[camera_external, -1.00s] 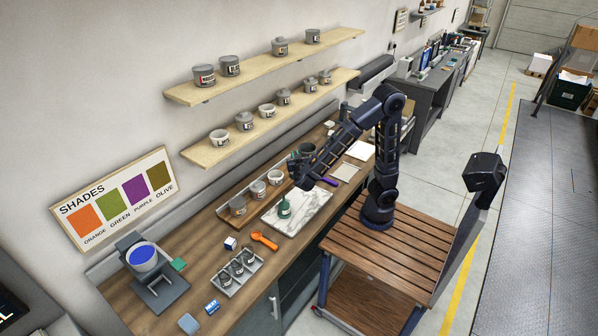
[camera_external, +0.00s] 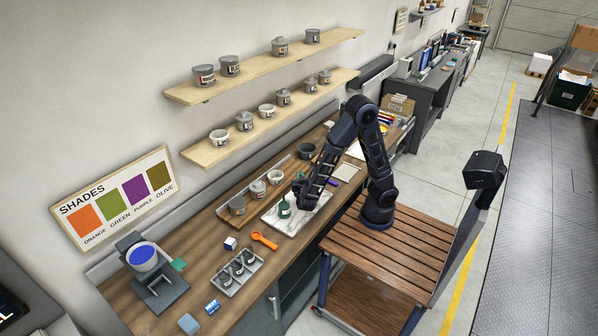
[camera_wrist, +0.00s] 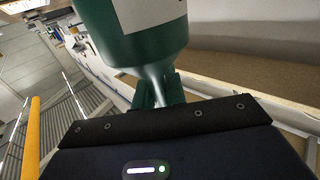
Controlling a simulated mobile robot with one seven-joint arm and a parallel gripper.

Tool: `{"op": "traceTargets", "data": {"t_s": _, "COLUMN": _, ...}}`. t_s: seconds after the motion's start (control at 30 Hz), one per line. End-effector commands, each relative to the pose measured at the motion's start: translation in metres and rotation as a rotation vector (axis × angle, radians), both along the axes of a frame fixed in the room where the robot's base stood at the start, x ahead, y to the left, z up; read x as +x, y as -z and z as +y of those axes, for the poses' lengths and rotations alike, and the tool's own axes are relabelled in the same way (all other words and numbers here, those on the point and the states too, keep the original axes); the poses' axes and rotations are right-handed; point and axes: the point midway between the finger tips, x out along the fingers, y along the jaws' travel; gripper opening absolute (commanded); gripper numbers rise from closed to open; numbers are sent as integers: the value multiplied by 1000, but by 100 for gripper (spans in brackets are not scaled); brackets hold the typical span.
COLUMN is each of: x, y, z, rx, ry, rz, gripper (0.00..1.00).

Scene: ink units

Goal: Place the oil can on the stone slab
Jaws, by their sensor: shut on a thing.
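The green oil can (camera_external: 284,209) is upright over the white marbled stone slab (camera_external: 311,218) in the external view. I cannot tell whether its base touches the slab. In the wrist view the can's green body with a pale label (camera_wrist: 133,28) fills the top middle. Its narrower part runs down between the green fingers of my gripper (camera_wrist: 157,92). My gripper is shut on the can. In the external view my gripper (camera_external: 297,186) is at the top right of the can, with the fingertips too small to make out.
A wooden tray with several grey pots (camera_external: 257,189) stands left of and behind the slab. An orange scoop (camera_external: 264,240) and a grey tray of small jars (camera_external: 237,270) are at the front left.

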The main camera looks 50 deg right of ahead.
Motion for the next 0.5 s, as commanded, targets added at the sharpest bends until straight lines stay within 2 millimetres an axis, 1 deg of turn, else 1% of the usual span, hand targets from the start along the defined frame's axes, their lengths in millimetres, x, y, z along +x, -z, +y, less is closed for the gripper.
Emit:
{"op": "traceTargets", "data": {"t_s": 0.03, "x": 0, "y": 8, "z": 0, "rx": -4, "ry": 0, "rz": 3, "gripper": 0}}
{"op": "traceTargets", "data": {"t_s": 0.13, "x": 0, "y": 19, "z": 0, "rx": -3, "ry": 0, "rz": 1, "gripper": 0}}
{"op": "traceTargets", "data": {"t_s": 0.2, "x": 0, "y": 24, "z": 0, "rx": -2, "ry": 0, "rz": 1, "gripper": 0}}
{"op": "traceTargets", "data": {"t_s": 0.43, "x": 0, "y": 32, "z": 0, "rx": -1, "ry": 0, "rz": 0, "gripper": 0}}
{"op": "traceTargets", "data": {"t_s": 0.5, "x": 0, "y": 38, "z": 0, "rx": -2, "ry": 0, "rz": 1, "gripper": 0}}
